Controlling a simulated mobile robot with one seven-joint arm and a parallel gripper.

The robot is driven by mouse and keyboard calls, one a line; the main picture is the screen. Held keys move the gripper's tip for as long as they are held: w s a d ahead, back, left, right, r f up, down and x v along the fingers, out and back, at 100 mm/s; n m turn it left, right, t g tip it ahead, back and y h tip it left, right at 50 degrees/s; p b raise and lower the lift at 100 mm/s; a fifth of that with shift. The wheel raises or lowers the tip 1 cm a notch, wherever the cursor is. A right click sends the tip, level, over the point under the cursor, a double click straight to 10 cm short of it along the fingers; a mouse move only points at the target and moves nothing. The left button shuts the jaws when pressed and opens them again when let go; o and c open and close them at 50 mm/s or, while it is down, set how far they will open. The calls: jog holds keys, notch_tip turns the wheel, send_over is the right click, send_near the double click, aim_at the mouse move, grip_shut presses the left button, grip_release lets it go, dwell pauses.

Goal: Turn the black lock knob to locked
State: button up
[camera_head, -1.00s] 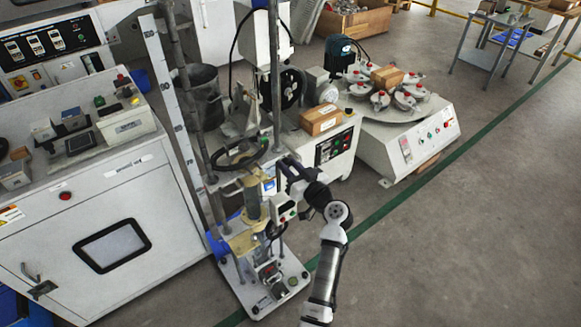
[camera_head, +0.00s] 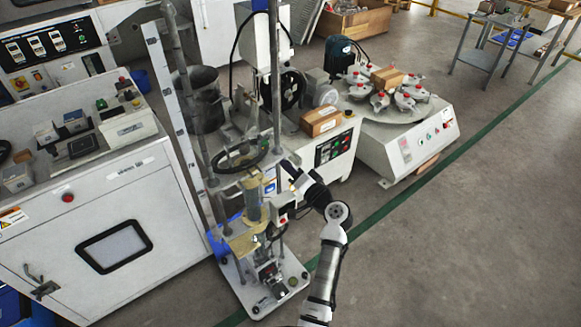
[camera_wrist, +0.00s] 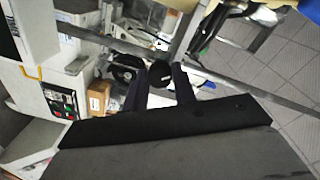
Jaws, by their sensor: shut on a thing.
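The black lock knob (camera_wrist: 160,72) shows in the wrist view as a small round dark knob with a pale mark, between the tips of my two dark fingers. My gripper (camera_wrist: 161,80) is shut on it. In the head view my gripper (camera_head: 290,170) reaches to the upper part of the tile testing stand (camera_head: 235,245), just right of its black handwheel (camera_head: 240,157). The knob itself cannot be made out there, hidden at my fingers. Whether it stands at locked cannot be told.
Metal posts of the stand rise close beside my gripper. A machine with a cardboard box (camera_head: 320,120) and a round turntable machine (camera_head: 405,135) stand behind. A white cabinet (camera_head: 110,250) stands at left. The floor (camera_head: 460,240) at right is clear.

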jog(key=shift+m+p, duration=2.05)
jog(key=shift+m, duration=1.85)
jog(key=o, duration=1)
jog(key=b+v, duration=0.2)
jog(key=v, duration=1.2)
jog(key=shift+w+d+r, duration=0.1)
jog(key=shift+d+r, duration=0.05)
